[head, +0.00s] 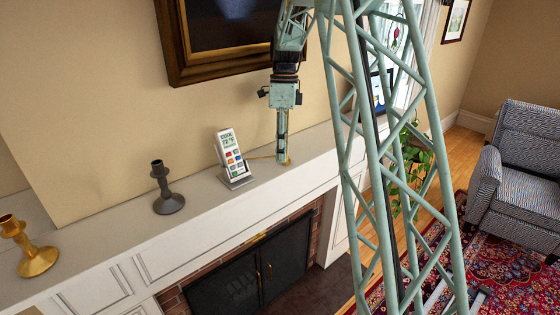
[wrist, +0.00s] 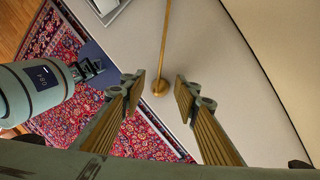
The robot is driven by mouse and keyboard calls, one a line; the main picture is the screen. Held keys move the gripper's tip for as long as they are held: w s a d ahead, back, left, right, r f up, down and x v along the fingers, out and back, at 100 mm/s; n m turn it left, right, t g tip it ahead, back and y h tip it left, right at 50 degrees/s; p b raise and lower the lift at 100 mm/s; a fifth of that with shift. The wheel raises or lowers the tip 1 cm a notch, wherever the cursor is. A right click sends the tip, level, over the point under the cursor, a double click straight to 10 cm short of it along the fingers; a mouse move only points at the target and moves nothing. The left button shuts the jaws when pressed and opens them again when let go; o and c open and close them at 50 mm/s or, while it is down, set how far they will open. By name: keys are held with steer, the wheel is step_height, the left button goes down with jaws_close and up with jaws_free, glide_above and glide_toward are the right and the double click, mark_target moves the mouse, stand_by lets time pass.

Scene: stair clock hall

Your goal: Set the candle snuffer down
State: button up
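The candle snuffer (head: 262,157) is a thin brass rod with a small round end. It appears to lie on the pale mantel shelf (head: 205,200), beside the remote in its stand. In the wrist view the snuffer's rod (wrist: 165,45) runs from the top edge down to its round end between my fingertips. My gripper (head: 282,161) points down over the shelf at that end. In the wrist view my gripper (wrist: 159,80) is open, with a gap on both sides of the snuffer and nothing clamped. Whether the fingertips touch the shelf is unclear.
The remote in its stand (head: 232,158) is close left of my gripper. A dark candlestick (head: 167,190) and a brass candlestick (head: 32,250) stand farther left. A framed picture (head: 215,38) hangs on the wall behind. The shelf between the remote and dark candlestick is clear.

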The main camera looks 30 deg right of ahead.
stand_by(0.5)
jaws_close()
step_height(320, 180, up, 10)
stand_by(1.0)
stand_by(0.5)
